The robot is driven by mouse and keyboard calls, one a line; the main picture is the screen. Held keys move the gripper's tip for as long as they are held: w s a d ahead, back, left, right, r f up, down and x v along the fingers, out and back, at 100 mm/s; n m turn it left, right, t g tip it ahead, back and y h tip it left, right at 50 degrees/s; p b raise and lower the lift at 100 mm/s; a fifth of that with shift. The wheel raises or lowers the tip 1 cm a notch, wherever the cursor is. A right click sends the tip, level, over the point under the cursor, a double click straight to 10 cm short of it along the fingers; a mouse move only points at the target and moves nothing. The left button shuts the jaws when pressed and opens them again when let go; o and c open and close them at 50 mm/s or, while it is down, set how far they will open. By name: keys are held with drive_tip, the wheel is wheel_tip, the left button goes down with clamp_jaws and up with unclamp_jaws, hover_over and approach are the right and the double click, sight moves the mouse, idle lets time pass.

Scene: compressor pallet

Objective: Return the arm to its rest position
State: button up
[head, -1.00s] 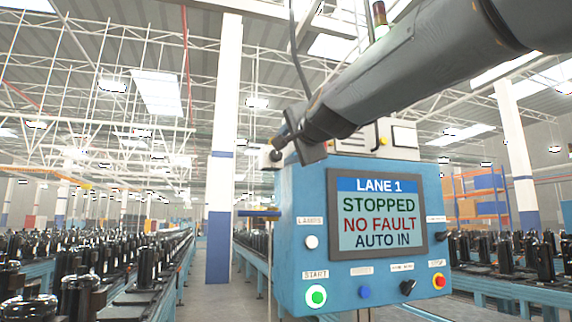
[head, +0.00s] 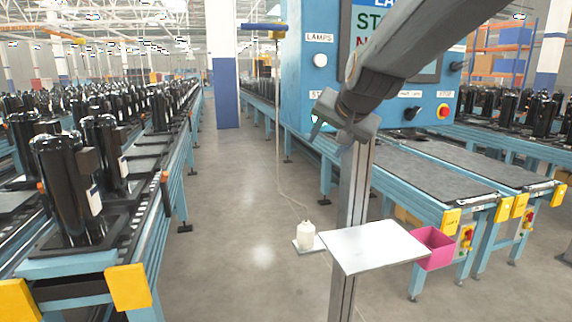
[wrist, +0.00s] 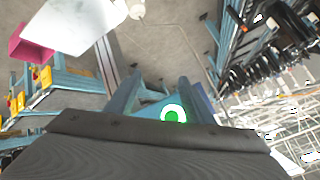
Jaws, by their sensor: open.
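My arm reaches in from the upper right of the head view. My gripper (head: 326,122) is at its end, in front of the lower left part of the blue control panel (head: 300,75). The gripper is open, with nothing seen between its fingers. The arm hides part of the panel's screen and the START button. In the wrist view my gripper (wrist: 160,90) shows two bluish fingers apart, beyond a dark grey body. A green lit button (wrist: 173,113) shows between them; whether they touch it, I cannot tell.
Conveyors with black compressors (head: 70,190) line the left. Conveyor ends (head: 440,172) stand right. The middle aisle floor is clear.

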drive_tip(key=s+d+f+n+g+h+b, duration=0.1)
drive_tip(key=s+d+f+g, duration=0.3)
drive_tip(key=s+f, duration=0.8)
drive_tip(key=s+d+f+n+g+h+b, duration=0.1)
drive_tip(key=s+d+f+n+g, duration=0.3)
drive_tip(key=s+f, duration=0.8)
wheel_tip(320, 180, down, 8)
drive_tip(key=shift+s+d+r+b, duration=0.15)
drive_tip(key=shift+d+r+b, duration=0.1)
drive_tip(key=shift+d+b, duration=0.35)
